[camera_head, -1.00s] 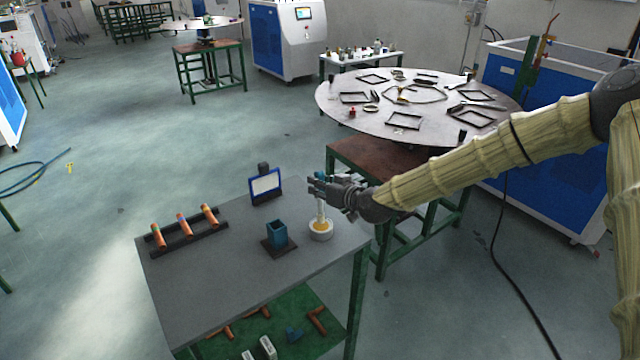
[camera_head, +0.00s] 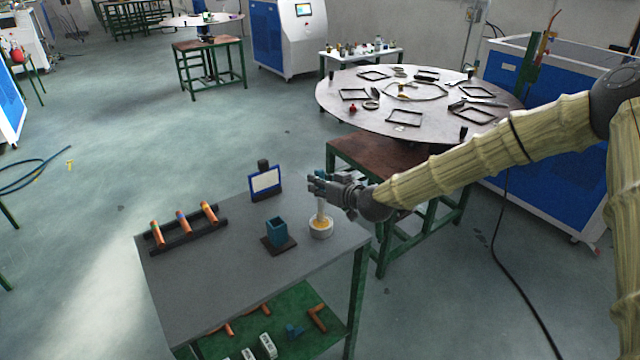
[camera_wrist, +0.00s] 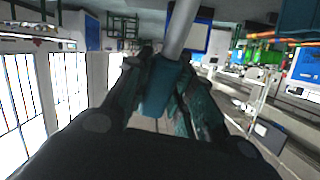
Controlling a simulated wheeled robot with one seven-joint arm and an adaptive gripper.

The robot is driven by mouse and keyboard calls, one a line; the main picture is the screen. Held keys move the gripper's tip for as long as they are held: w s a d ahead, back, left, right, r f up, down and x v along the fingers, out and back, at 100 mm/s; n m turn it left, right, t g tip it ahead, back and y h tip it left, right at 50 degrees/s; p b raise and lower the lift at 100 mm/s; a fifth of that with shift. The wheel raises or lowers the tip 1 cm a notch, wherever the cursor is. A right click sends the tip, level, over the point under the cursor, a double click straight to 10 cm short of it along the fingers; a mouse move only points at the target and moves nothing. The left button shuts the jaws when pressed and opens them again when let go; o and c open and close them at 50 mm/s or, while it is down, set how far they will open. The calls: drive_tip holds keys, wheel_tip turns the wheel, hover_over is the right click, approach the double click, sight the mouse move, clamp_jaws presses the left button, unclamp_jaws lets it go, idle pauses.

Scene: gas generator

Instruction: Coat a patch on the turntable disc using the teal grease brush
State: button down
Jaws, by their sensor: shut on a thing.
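My gripper (camera_head: 318,184) is shut on the teal grease brush, above the near bench. The brush's pale shaft (camera_head: 320,208) points down to a white round pot (camera_head: 321,231) with yellow grease in it. The brush tip appears to be at the grease; whether it touches cannot be told. In the wrist view, the teal handle (camera_wrist: 160,88) sits between the fingers with the grey shaft (camera_wrist: 183,30) beyond. The turntable disc (camera_head: 375,122) is the large grey round top behind my gripper, carrying dark frames and small parts.
On the grey bench (camera_head: 200,288) stand a teal square cup (camera_head: 277,232), a blue-framed panel (camera_head: 265,182) and a rack (camera_head: 185,240) with copper-coloured tubes. A brown-topped table (camera_head: 375,153) is under the disc. A blue cabinet (camera_head: 545,135) stands behind my arm.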

sight(320, 174)
drive_tip(key=shift+f+b, duration=0.45)
drive_tip(key=shift+b, duration=0.05)
idle(2.2)
drive_tip(key=shift+r+p, duration=1.35)
drive_tip(key=shift+r, duration=2.25)
